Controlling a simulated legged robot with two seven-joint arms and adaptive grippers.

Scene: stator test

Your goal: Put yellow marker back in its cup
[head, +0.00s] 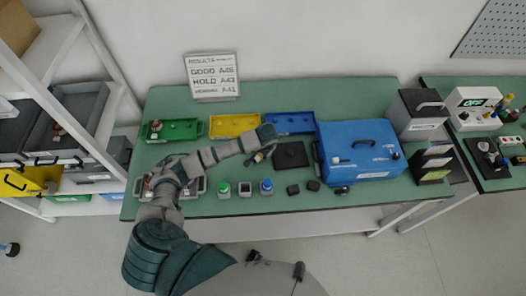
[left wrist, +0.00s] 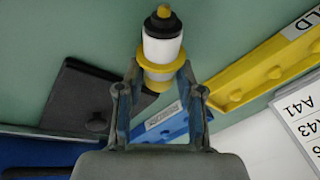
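The yellow marker (left wrist: 162,50) has a white body, yellow collar, black neck and yellow tip. It sits between the fingertips of my left gripper (left wrist: 160,80) in the left wrist view, with both fingers against its yellow collar. In the head view my left gripper (head: 262,153) is over the table between the blue tray and the dark pad; the marker is too small there to make out well. Near the front edge stand a green-topped cup (head: 224,189), a middle cup with a dark opening (head: 245,189) and a blue-topped cup (head: 266,188). My right gripper is out of view.
Green (head: 150,136), yellow (head: 235,126) and blue (head: 290,124) trays line the back, near a results sign (head: 211,76). A dark pad (head: 291,156) and a large blue box (head: 358,150) stand to the right. Small black blocks (head: 293,190) lie right of the cups.

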